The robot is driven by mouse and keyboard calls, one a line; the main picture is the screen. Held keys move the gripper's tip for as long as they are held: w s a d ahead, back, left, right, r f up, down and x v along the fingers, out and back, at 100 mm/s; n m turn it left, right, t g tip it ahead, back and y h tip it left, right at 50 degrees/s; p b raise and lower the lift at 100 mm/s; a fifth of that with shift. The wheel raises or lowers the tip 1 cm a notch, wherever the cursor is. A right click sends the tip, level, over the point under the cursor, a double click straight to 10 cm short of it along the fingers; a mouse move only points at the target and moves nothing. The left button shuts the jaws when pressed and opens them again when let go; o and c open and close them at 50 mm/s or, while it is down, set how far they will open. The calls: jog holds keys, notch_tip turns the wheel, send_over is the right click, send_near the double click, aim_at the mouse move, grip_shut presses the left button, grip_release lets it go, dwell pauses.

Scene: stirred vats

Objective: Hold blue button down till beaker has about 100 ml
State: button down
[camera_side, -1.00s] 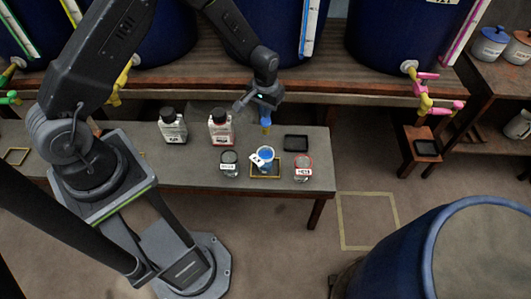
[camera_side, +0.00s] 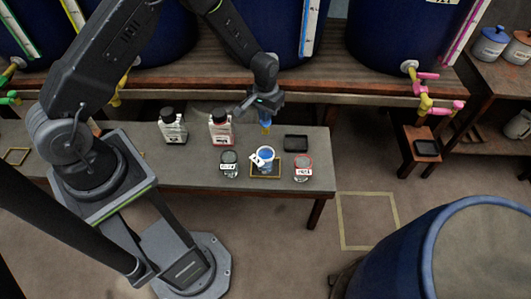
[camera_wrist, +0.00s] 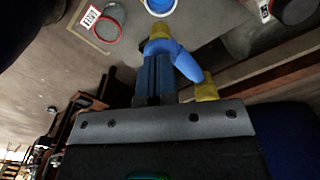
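The blue-rimmed beaker (camera_side: 266,154) stands upright on a yellow-edged mat (camera_side: 267,176) on the low bench. A white label covers part of its front, and I cannot read its level. Its rim shows at the top of the wrist view (camera_wrist: 160,6). A blue tap with a yellow spout (camera_side: 266,128) is above the beaker; the wrist view shows its blue body (camera_wrist: 178,57) and yellow ends. My gripper (camera_side: 265,103) is at the tap, its narrow fingers (camera_wrist: 155,72) together against or very near the blue part. Contact with the button is hidden.
A grey-rimmed jar (camera_side: 229,158) and a red-rimmed jar (camera_side: 303,162) flank the beaker. Two black-capped bottles (camera_side: 173,128) (camera_side: 221,130) stand behind to the left. A black tray (camera_side: 296,143) lies behind right. Blue vats (camera_side: 400,40) line the shelf above.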

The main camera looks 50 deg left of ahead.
jog(key=shift+f, duration=0.15)
jog(key=shift+f, duration=0.6)
notch_tip(320, 180, up, 8)
dwell(0.5)
dwell(0.9)
